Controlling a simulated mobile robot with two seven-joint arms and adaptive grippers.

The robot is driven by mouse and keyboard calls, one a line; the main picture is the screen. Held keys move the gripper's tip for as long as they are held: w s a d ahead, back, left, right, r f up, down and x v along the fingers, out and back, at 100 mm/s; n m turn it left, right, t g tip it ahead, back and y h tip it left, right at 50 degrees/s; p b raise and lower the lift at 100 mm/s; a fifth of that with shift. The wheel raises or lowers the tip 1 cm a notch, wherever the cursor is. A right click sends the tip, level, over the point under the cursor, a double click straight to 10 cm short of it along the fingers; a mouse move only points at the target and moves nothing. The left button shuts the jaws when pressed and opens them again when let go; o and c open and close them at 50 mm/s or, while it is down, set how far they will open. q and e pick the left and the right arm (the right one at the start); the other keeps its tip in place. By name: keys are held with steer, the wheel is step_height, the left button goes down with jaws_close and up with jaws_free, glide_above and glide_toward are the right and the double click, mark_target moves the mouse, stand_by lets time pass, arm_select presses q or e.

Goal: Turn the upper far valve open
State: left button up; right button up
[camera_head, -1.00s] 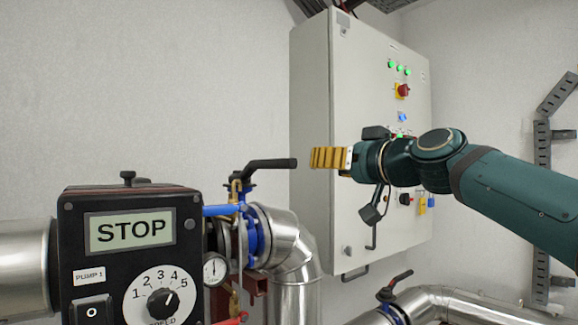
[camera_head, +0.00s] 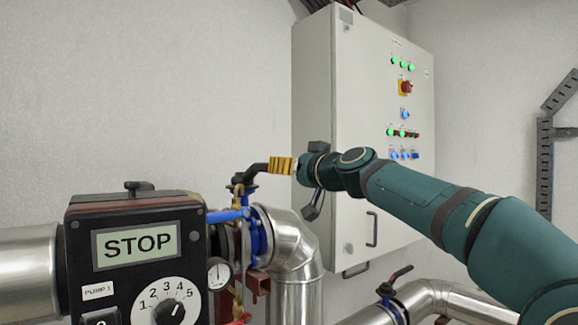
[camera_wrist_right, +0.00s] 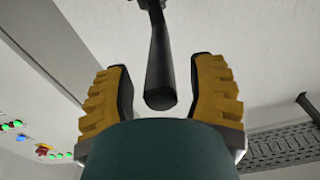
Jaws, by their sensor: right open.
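The upper valve's black lever handle (camera_head: 257,168) sits on top of a blue valve body (camera_head: 258,236) on the silver pipe. The lever points right, toward my right gripper. My right gripper (camera_head: 281,166) has yellow ribbed fingers and is at the lever's free end, hiding its tip in the head view. In the right wrist view the lever (camera_wrist_right: 160,60) reaches in between the two open fingers (camera_wrist_right: 161,92), with visible gaps on both sides. My left gripper is not in view.
A black pump control box (camera_head: 140,245) reading STOP stands at the left, in front of the pipe. A tall grey cabinet (camera_head: 345,80) with lights and knobs stands behind my right arm.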

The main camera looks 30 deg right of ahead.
jaws_close()
